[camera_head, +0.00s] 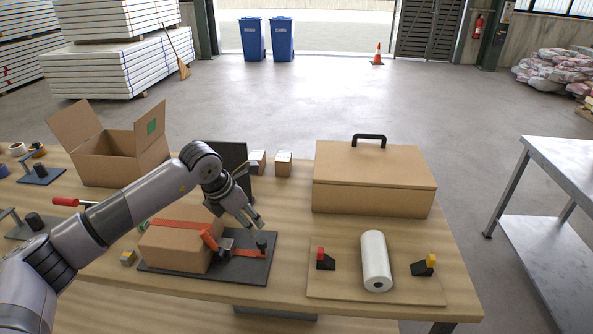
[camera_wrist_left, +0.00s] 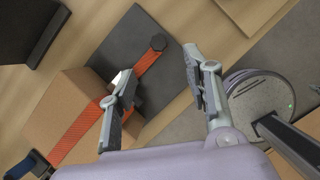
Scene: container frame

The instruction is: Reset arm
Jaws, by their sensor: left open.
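My left arm comes in from the left in the head view. Its gripper (camera_head: 250,220) is above the right part of a dark mat, right of a strapped cardboard box. The left wrist view shows the gripper (camera_wrist_left: 158,75) with its fingers spread and nothing between them. The cardboard box (camera_head: 170,252) stands on the dark mat (camera_head: 185,283) with an orange strap (camera_head: 185,226) over it. The box (camera_wrist_left: 65,110) and strap (camera_wrist_left: 80,137) also show in the left wrist view, beside the left finger. My right gripper is in neither view.
A closed brown case (camera_head: 370,200) with a black handle stands at the back right of the table. A white roll (camera_head: 375,255) lies on a board (camera_head: 340,288) in front of it. An open carton (camera_head: 110,165) stands at the back left. A metal table (camera_head: 570,160) is at the right.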

